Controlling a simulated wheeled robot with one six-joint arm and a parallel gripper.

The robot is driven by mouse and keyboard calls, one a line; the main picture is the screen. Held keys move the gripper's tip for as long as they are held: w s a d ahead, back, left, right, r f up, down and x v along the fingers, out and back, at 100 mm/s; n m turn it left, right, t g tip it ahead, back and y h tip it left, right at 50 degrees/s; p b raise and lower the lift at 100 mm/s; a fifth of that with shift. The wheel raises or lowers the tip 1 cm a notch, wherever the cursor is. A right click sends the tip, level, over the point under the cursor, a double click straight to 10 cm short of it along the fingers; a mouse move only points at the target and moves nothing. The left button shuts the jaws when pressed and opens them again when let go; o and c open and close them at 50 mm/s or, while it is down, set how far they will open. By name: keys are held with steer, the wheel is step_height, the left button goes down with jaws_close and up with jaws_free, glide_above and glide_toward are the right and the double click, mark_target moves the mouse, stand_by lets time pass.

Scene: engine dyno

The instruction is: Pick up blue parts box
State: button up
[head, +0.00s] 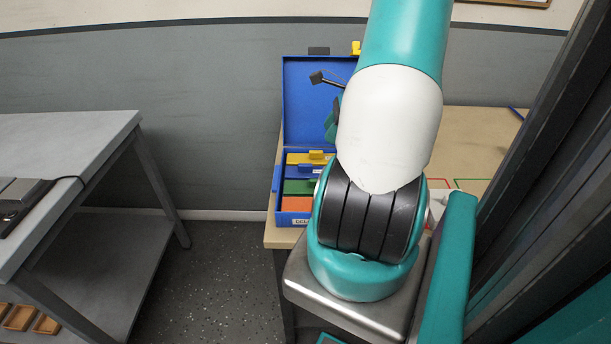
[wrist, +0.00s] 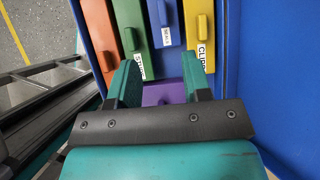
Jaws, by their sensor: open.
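The blue parts box (wrist: 163,12) shows in the wrist view, near the top centre, with a raised blue grip and a small white label. It lies between a green box and a yellow box in a blue case. In the head view the blue box (head: 306,171) is partly hidden by my arm. My gripper (wrist: 159,62) is open, with its two teal fingers apart and nothing between them touching. The blue box lies ahead of the fingertips in the wrist view. My gripper is mostly hidden behind my arm in the head view.
The case has a raised blue lid (head: 299,105). It also holds orange (wrist: 97,30), green (wrist: 132,35), yellow (wrist: 201,35) and purple (wrist: 165,94) boxes. The case stands on a wooden bench (head: 470,135). A grey table (head: 75,135) stands left, with open floor between.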

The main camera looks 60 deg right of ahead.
glide_toward(305, 164)
steer(key=x, duration=0.3)
steer(key=shift+s+a, duration=0.1)
steer(key=shift+s, duration=0.1)
steer(key=p+x, duration=0.1)
steer(key=x, duration=0.4)
steer(key=shift+w+f, duration=0.3)
jaws_close()
